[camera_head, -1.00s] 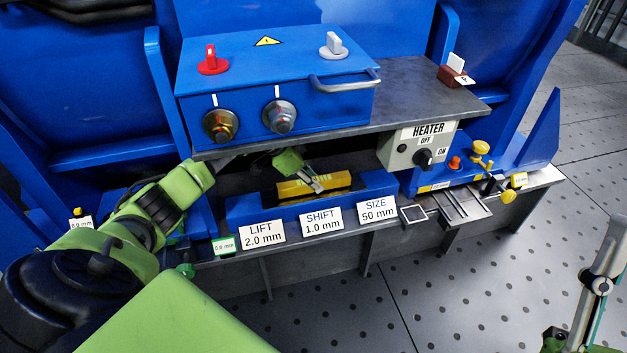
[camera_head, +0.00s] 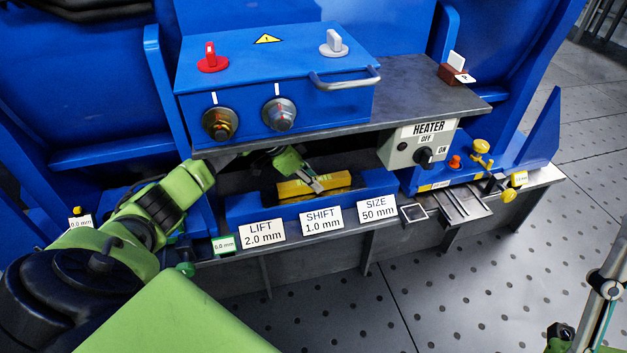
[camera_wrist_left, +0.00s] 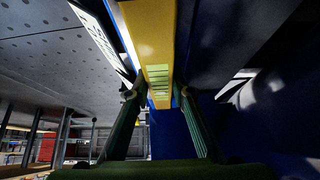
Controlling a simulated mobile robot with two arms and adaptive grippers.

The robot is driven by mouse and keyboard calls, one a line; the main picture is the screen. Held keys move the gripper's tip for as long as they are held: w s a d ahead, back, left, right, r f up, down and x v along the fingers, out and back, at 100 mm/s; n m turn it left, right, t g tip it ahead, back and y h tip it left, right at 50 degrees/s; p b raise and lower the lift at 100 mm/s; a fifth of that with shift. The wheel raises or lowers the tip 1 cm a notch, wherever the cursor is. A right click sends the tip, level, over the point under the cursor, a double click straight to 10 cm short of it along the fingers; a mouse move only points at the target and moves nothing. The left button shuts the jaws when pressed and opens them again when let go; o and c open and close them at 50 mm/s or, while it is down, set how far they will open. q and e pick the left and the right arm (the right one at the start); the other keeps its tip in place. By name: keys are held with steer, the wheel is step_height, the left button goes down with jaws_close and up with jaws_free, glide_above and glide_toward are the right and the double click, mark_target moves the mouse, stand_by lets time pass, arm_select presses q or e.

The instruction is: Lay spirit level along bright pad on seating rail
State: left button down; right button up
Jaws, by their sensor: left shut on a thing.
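The yellow spirit level (camera_head: 296,189) lies lengthwise over the blue seating rail (camera_head: 240,211), under the shelf. My left gripper (camera_head: 313,182) reaches in from the left and is shut on the level. In the left wrist view the level (camera_wrist_left: 152,30) runs between the two fingers (camera_wrist_left: 155,92). A dark recess shows beside the level on the rail. A thin bright strip shows along the level's left edge in the wrist view; I cannot tell if it is the pad. Whether the level touches the rail is unclear. My right gripper is not recognisable in view.
A grey shelf (camera_head: 420,90) with a blue control box (camera_head: 270,85) overhangs the rail. A heater switch box (camera_head: 420,148) hangs right of the level. Sign cards (camera_head: 321,221) stand along the front edge. Yellow knobs (camera_head: 481,147) stand at the right.

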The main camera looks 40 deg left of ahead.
arm_select(q)
steer(key=shift+f, duration=0.1)
steer(key=c, duration=1.7)
jaws_free()
steer(key=v, duration=0.7)
steer(key=shift+s+a+r, duration=0.1)
steer(key=shift+r, duration=0.15)
steer(key=shift+f, duration=0.1)
